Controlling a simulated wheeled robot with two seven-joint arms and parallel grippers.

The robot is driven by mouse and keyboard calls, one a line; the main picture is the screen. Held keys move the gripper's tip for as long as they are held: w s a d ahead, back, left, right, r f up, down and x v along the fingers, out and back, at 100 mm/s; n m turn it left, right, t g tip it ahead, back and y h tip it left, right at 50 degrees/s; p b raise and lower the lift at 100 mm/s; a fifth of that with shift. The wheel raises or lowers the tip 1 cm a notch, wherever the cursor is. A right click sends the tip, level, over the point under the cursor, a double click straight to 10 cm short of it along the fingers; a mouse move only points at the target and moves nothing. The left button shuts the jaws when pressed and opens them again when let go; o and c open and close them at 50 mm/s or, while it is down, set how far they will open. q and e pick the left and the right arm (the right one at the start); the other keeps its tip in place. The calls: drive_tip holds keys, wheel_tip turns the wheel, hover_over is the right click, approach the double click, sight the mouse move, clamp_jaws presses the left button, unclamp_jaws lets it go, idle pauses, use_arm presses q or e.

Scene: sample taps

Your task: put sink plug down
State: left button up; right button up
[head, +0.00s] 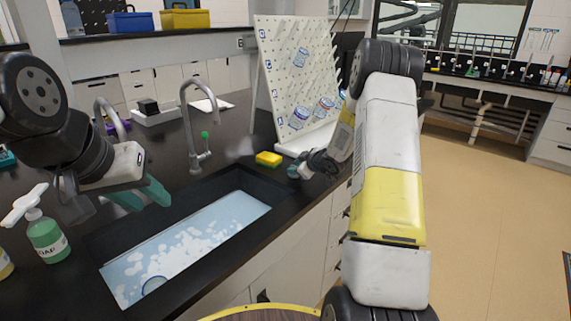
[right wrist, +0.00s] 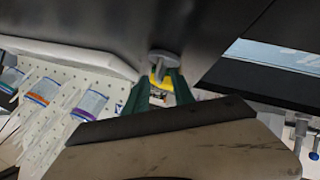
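In the right wrist view, a grey sink plug (right wrist: 164,56) with a flat round top shows at the green fingertips of my right gripper (right wrist: 159,78). The fingers are close together with a narrow gap, and they appear to grip the plug; the contact itself is small and partly hidden. In the head view my right gripper (head: 299,171) is low over the dark counter, just right of the yellow sponge (head: 268,158); the plug is hard to make out there. My left gripper (head: 142,197) hangs above the left side of the sink, teal fingers apart and empty.
The sink (head: 185,245) holds foamy water, with a round-rimmed item (head: 154,285) at its near end. A tap (head: 192,130) stands behind it. A pegboard rack (head: 298,75) with labelled vessels stands behind my right gripper. A soap bottle (head: 47,237) is at left.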

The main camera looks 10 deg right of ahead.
drive_tip(key=shift+r, duration=0.1)
drive_tip(key=shift+s+r, duration=0.1)
drive_tip(key=shift+r, duration=0.05)
drive_tip(key=s+d+r+m+g+h, duration=0.1)
drive_tip(key=s+r+m+h, duration=0.15)
drive_tip(key=s+r, duration=0.75)
drive_tip(key=s+d+r+m+h, duration=0.2)
drive_tip(key=s+r+m, duration=0.2)
drive_tip(key=s+r, duration=0.7)
drive_tip(key=s+a+m+g+y, duration=0.1)
drive_tip(key=s+a, duration=0.2)
drive_tip(key=s, duration=0.4)
drive_tip(key=s+a+m+g, duration=0.1)
drive_tip(key=s+a, duration=0.3)
drive_tip(key=s, duration=0.4)
drive_tip(key=s+a+r+m+g+y, duration=0.1)
drive_tip(key=s+a, duration=0.3)
drive_tip(key=s, duration=0.3)
drive_tip(key=shift+s+g+y, duration=0.2)
drive_tip(key=shift+g+y, duration=0.15)
drive_tip(key=shift+g, duration=0.05)
